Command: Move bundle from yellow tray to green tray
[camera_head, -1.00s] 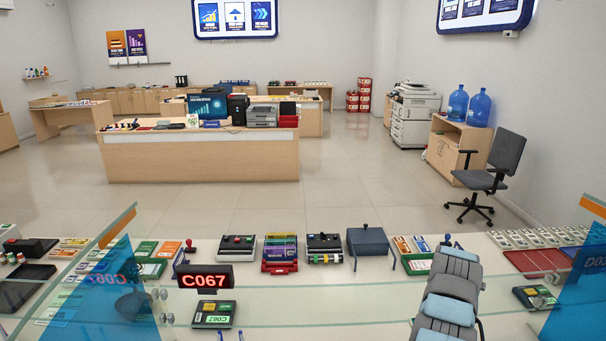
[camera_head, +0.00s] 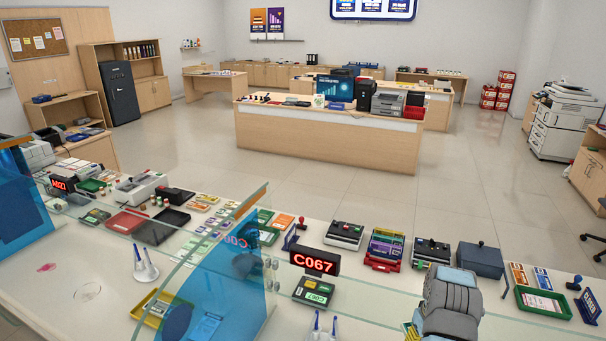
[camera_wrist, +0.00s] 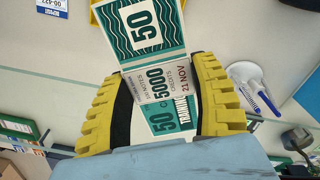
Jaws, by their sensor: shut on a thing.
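A bundle of teal-and-white banknotes marked 50, with a white paper band (camera_wrist: 160,84), is between the yellow ribbed fingers of my gripper (camera_wrist: 163,100) in the wrist view. The gripper is shut on it. In the head view my arm hides most of the gripper, and I cannot make out the bundle there. A yellow tray (camera_head: 137,311) with something in it sits at the lower left, partly behind blue glass. Part of a yellow edge (camera_wrist: 96,15) shows behind the bundle in the wrist view. A green tray (camera_head: 568,314) with cards in it lies right of my arm.
A glass screen with blue panels (camera_head: 225,290) stands along the counter. A C067 display (camera_head: 314,262), a keypad (camera_head: 314,291) and a pen holder (camera_wrist: 243,75) are near my arm. A grey-blue box (camera_head: 480,260) stands behind it. A red tray (camera_head: 126,221) lies far left.

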